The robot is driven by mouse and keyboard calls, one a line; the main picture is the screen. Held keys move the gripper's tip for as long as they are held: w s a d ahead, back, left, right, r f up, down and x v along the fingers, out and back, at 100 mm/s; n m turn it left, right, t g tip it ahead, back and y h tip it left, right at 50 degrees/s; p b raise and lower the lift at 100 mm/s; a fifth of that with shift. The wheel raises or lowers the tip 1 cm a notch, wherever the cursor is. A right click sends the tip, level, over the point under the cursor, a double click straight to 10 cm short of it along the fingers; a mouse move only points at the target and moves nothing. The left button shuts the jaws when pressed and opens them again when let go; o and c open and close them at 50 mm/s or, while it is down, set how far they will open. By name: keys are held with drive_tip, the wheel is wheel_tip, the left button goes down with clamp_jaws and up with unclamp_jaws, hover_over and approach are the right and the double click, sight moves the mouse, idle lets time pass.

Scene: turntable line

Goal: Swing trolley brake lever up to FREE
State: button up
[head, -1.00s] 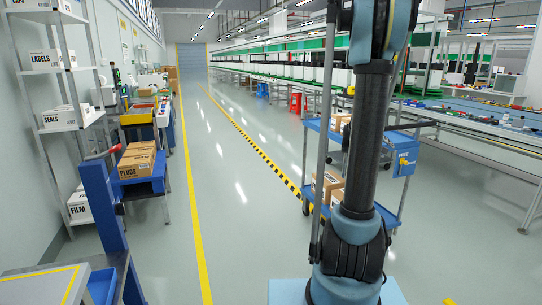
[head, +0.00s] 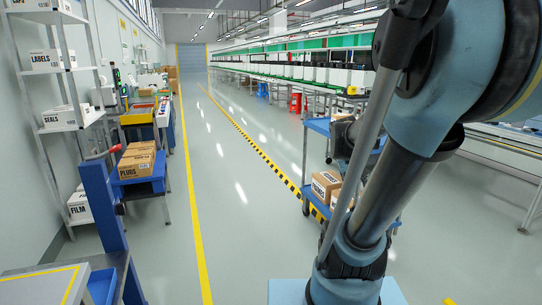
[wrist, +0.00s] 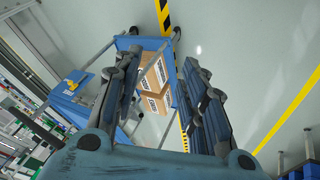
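The blue trolley (head: 318,126) stands right of centre in the head view, its right side hidden behind my arm. In the wrist view the trolley (wrist: 128,42) lies beyond my fingers, with cardboard boxes on it. A small yellow part (wrist: 72,84), perhaps the brake lever, shows on the trolley's blue side panel, left of my fingers. Its position and label cannot be read. My gripper (wrist: 160,88) is open, its dark fingers wide apart and apparently empty. The boxes (wrist: 155,80) show between the fingers, farther off. The yellow part is hidden in the head view.
Left in the head view are a shelf rack (head: 72,128), a blue post (head: 103,200) with a red-ended lever, and a blue stand with a PLUGS box (head: 137,164). A long workbench line runs along the right. The floor aisle (head: 215,200) is clear.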

drive_tip(key=s+a+f+g+y, duration=0.1)
drive_tip(key=s+a+f+y, duration=0.1)
drive_tip(key=s+a, duration=0.3)
drive_tip(key=s+a+f+g+y, duration=0.1)
drive_tip(key=s+a+f, duration=0.3)
drive_tip(key=s, duration=0.6)
drive_tip(key=shift+s+a+f+y, duration=0.15)
drive_tip(key=shift+a+f+y, duration=0.2)
drive_tip(key=shift+a+y, duration=0.45)
